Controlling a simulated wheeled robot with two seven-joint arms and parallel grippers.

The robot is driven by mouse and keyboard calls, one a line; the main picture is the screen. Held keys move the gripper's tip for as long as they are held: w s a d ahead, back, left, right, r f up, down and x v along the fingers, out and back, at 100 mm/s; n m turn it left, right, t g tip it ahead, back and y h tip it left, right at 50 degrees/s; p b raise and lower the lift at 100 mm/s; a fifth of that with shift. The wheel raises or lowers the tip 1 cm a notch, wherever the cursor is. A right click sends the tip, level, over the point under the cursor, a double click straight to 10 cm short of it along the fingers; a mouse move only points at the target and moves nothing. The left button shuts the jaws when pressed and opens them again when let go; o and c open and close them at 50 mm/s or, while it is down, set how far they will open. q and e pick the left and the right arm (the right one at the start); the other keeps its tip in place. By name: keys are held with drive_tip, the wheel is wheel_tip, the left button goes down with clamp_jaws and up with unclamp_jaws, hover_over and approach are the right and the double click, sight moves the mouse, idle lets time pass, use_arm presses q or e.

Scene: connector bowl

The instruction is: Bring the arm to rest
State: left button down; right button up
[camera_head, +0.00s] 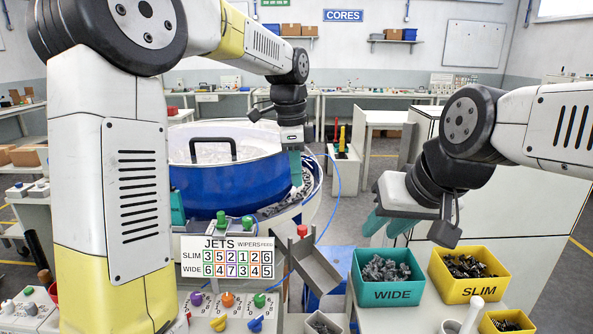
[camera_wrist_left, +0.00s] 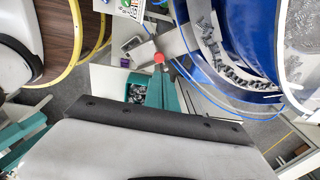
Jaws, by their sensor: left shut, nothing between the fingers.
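My left arm (camera_head: 110,180) comes in from the left and reaches over the blue bowl (camera_head: 230,185). My left gripper (camera_head: 296,170) points down at the bowl's right edge, its teal fingers together and empty. In the left wrist view its fingers (camera_wrist_left: 162,92) meet in a narrow wedge. My right gripper (camera_head: 386,226) hangs above and behind the teal WIDE bin (camera_head: 393,293), with its two teal fingers apart and nothing seen between them.
The yellow SLIM bin (camera_head: 470,289) of dark parts stands beside the WIDE bin. A grey chute (camera_head: 315,265) with a red knob and a jets and wipers panel (camera_head: 227,258) stand in front of the bowl. A blue hose (camera_head: 338,190) curves right of the bowl.

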use_arm(q)
drive_tip(key=s+a+r+n+t, duration=0.2)
drive_tip(key=s+a+r+n, duration=0.2)
drive_tip(key=s+a+n, duration=0.5)
drive_tip(key=s+a+f+n+t, duration=0.1)
drive_tip(key=s+a+f+n, duration=0.1)
drive_tip(key=s+n, duration=0.2)
drive_tip(key=s+a+f+n+t+h, duration=0.1)
drive_tip(key=s+n, duration=0.3)
drive_tip(key=s, duration=0.4)
drive_tip(key=shift+a+f+t, duration=0.6)
drive_tip(key=shift+a+t, duration=0.1)
drive_tip(key=shift+a, duration=0.05)
